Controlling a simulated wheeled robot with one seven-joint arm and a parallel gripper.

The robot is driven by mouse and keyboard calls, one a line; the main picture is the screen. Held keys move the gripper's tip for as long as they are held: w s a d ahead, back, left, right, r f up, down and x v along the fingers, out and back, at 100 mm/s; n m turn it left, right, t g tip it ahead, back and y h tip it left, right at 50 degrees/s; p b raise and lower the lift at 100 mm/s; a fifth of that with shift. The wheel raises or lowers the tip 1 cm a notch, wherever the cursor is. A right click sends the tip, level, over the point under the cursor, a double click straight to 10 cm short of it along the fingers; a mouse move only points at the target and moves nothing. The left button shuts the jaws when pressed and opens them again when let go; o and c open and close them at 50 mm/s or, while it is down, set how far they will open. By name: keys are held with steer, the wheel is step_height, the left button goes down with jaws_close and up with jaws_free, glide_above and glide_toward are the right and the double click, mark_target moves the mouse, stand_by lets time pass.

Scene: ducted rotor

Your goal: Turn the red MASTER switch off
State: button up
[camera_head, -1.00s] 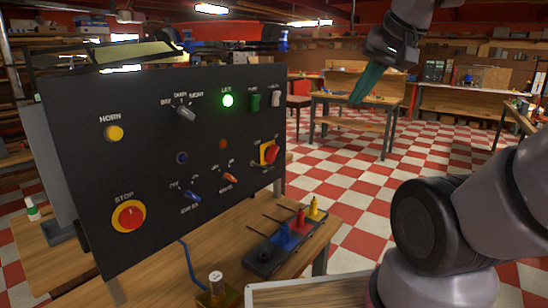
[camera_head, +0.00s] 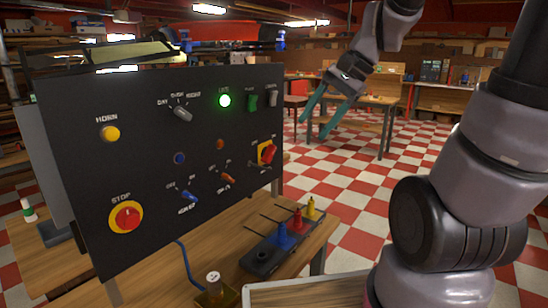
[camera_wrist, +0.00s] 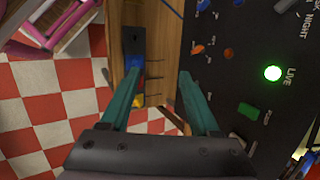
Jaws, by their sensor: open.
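The red MASTER switch (camera_head: 268,152) is a red rotary handle on a yellow plate at the lower right of the black panel (camera_head: 100,180). Its handle looks tilted; its small labels are too blurred to read. My gripper (camera_head: 314,127) is open and empty, to the right of the switch and apart from it, its teal fingers pointing down. In the wrist view my open fingers (camera_wrist: 160,76) hang beside the panel face, with nothing between them. I cannot make out the switch there; the right finger may hide it. The green LIVE lamp (camera_head: 225,100) is lit.
The panel also bears a yellow HORN button (camera_head: 110,134), a red STOP button (camera_head: 126,217), toggles and a selector knob (camera_head: 183,114). A dark block with coloured posts (camera_head: 283,236) sits on the wooden bench below.

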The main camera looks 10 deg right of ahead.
steer(key=w+a+f+m+g+y, duration=0.2)
steer(key=w+a+f+m+y, duration=0.2)
steer(key=w+f+m, duration=0.15)
steer(key=m+t+y, duration=0.3)
steer(key=m+t, duration=0.9)
steer(key=m, duration=1)
glide_toward(272, 155)
steer(key=x, duration=0.9)
steer(key=shift+f, duration=0.1)
jaws_close()
